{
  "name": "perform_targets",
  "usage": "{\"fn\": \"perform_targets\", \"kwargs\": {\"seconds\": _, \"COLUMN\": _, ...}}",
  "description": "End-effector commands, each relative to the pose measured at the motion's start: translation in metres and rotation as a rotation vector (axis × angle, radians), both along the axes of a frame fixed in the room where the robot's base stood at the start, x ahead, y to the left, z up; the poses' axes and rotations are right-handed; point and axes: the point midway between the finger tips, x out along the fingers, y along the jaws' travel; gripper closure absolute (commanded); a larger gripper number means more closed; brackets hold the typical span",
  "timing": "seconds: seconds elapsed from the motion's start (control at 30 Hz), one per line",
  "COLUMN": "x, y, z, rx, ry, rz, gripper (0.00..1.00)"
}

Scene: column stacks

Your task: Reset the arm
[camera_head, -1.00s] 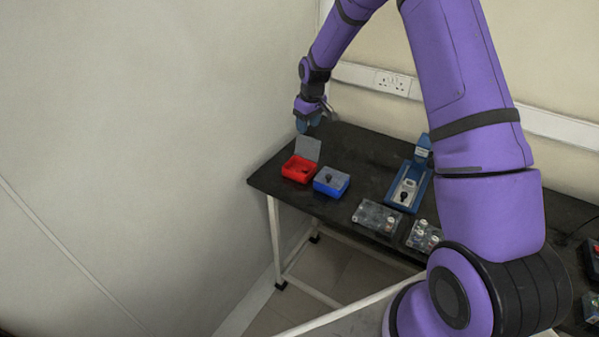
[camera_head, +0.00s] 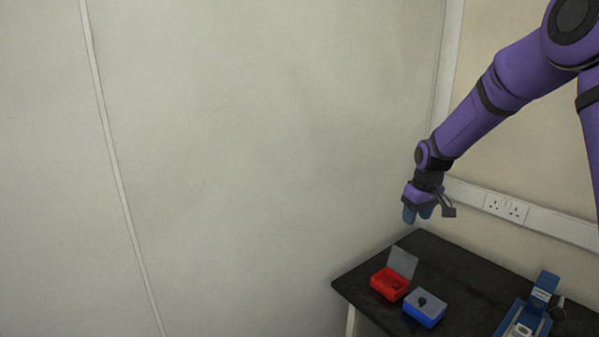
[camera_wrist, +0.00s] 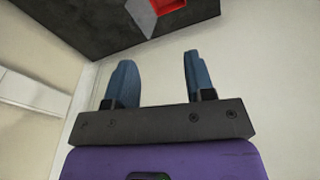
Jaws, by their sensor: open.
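My gripper (camera_head: 417,214) hangs from my purple arm above the back left corner of the black table. It points down, above and beyond the red box. In the wrist view its two blue fingers (camera_wrist: 155,82) stand apart with nothing between them, so it is open and empty. The pale wall shows between the fingers there.
A red box (camera_head: 389,284) with its grey lid raised and a blue box (camera_head: 424,308) with a grey top stand on the black table (camera_head: 453,272). A blue device (camera_head: 525,318) stands further right. A wall socket (camera_head: 507,208) is behind. The left side is bare wall.

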Motion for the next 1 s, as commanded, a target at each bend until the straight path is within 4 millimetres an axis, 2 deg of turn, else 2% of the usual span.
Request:
{"fn": "perform_targets", "kwargs": {"seconds": 0.03, "x": -0.009, "y": 0.002, "z": 0.017, "rx": -0.005, "ry": -0.013, "rz": -0.007, "gripper": 0.51}}
{"fn": "perform_targets", "kwargs": {"seconds": 0.1, "x": -0.022, "y": 0.004, "z": 0.035, "rx": -0.008, "ry": -0.025, "rz": -0.022, "gripper": 0.51}}
{"fn": "perform_targets", "kwargs": {"seconds": 0.5, "x": -0.105, "y": 0.012, "z": 0.123, "rx": -0.016, "ry": -0.092, "rz": -0.105, "gripper": 0.51}}
{"fn": "perform_targets", "kwargs": {"seconds": 0.7, "x": -0.151, "y": 0.016, "z": 0.156, "rx": -0.013, "ry": -0.126, "rz": -0.149, "gripper": 0.51}}
{"fn": "perform_targets", "kwargs": {"seconds": 1.0, "x": -0.225, "y": 0.02, "z": 0.19, "rx": 0.005, "ry": -0.178, "rz": -0.215, "gripper": 0.51}}
